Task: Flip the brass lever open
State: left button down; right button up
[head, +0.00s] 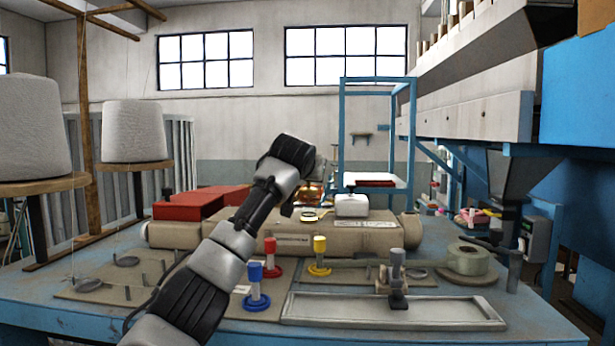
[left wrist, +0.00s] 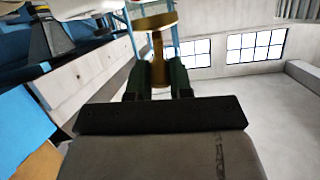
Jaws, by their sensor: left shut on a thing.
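The brass lever (left wrist: 157,48) shows in the left wrist view, with a broad rounded end at the top and a narrow shank running down. My left gripper (left wrist: 158,78) is shut on the shank, one dark finger on each side. In the head view my left arm reaches up from the lower left, and its wrist hides most of the gripper. A brass-coloured patch (head: 312,197) shows just right of the wrist; I cannot tell whether it is the lever. My right gripper is in neither view.
A long beige sack machine body (head: 290,237) lies across the blue table (head: 50,300). Red, yellow and blue spools (head: 256,290) stand before it. A shallow grey tray (head: 390,312) and a tape roll (head: 468,260) are at the right. Thread cones (head: 134,130) stand left.

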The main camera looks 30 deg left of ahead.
pick_arm(q)
jog(key=shift+w+a+r+g+h, duration=0.25)
jog(key=shift+r+g, duration=0.3)
jog(key=shift+g, duration=0.35)
jog(key=shift+w+r+g+h, duration=0.1)
jog(key=shift+w+g+h, duration=0.15)
jog(key=shift+g+h, duration=0.1)
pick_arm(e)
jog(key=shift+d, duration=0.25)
pick_arm(q)
jog(key=shift+w+f, duration=0.1)
jog(key=shift+f, duration=0.2)
jog(key=c, duration=1)
grip_release()
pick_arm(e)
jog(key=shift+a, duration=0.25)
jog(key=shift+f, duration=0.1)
